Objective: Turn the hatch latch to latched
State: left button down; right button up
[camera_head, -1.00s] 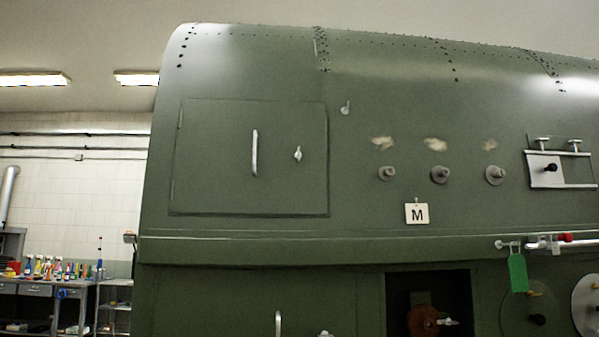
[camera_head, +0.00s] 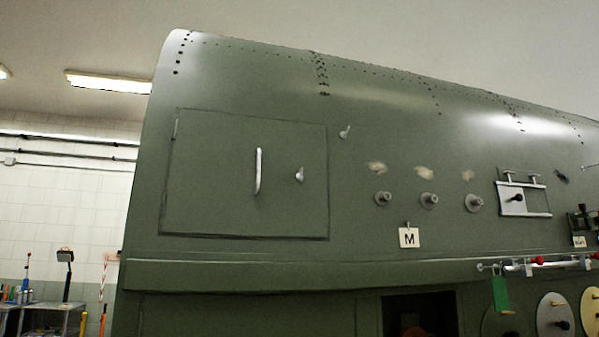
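The green hatch (camera_head: 215,185) is a square panel on the upper left of the fuselage side, and it looks closed. A pale vertical handle (camera_head: 258,171) is on its right half. The small silver hatch latch (camera_head: 299,175) sits right of the handle, near the hatch's right edge. The latch is small and seen at an angle, so I cannot tell its setting for sure. Another small silver fitting (camera_head: 345,131) is on the skin outside the hatch's upper right corner. Neither of my grippers is in view.
Several round knobs (camera_head: 428,200) stick out right of the hatch, above a card marked M (camera_head: 409,238). A ledge (camera_head: 250,272) runs below the hatch. A green tag (camera_head: 499,293) hangs from a rail at lower right. A workbench (camera_head: 50,318) stands at lower left.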

aim_at(300, 176)
jog(key=i+l, duration=0.15)
jog(key=l, duration=0.2)
jog(key=i+l, duration=0.15)
jog(key=l, duration=0.25)
jog(key=i+l, duration=0.15)
jog(key=l, duration=0.2)
jog(key=i+l+u, duration=0.1)
jog(key=l+u, duration=0.2)
jog(key=i+l+u, duration=0.1)
jog(key=l+u, duration=0.25)
